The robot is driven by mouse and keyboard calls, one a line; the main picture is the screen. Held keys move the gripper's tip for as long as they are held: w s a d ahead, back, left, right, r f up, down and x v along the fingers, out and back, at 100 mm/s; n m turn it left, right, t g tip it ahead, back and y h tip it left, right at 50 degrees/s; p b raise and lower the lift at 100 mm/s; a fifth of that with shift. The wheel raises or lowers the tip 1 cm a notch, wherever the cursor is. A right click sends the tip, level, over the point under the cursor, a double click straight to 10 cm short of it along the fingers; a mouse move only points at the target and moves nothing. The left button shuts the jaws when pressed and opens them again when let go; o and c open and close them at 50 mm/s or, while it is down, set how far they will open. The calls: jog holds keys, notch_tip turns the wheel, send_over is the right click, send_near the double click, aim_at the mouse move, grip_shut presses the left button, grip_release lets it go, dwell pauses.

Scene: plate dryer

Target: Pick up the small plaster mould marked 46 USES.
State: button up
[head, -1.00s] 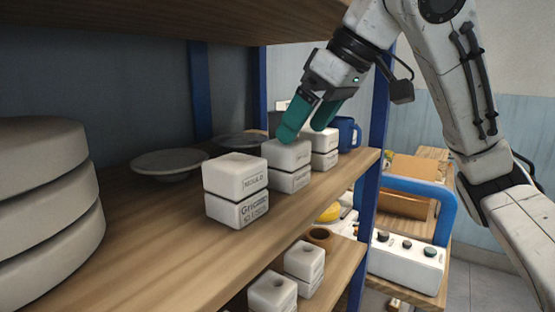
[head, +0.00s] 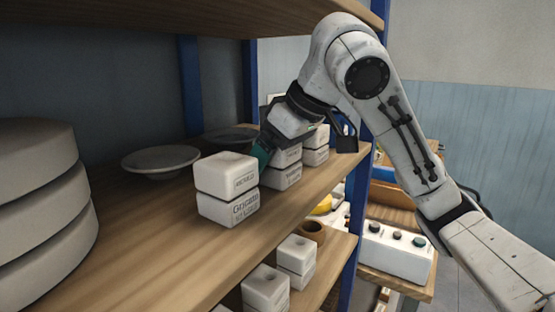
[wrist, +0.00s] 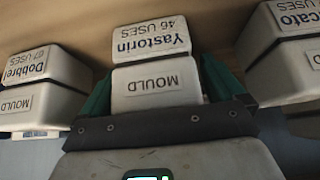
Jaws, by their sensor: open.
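The white two-part mould marked "Yastorin 46 USES" (wrist: 152,38) is between my gripper's (wrist: 158,85) two green fingers in the wrist view, where its lettering appears upside down. Its upper half reads "MOULD". In the head view this mould (head: 284,178) stands on the wooden shelf, in the middle of a row of three. My gripper (head: 272,150) is open and lowered around it, one finger on each side. Whether the fingers touch it cannot be told. In the head view the far finger is hidden, and the mould's top is partly covered.
A similar mould (head: 228,190) stands close in front and another (head: 316,148) close behind, leaving narrow gaps. Grey plates (head: 160,158) lie farther back. A stack of large round discs (head: 40,210) is at left. An upper shelf (head: 150,14) hangs overhead.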

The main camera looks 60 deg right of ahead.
jog(key=c, duration=1.3)
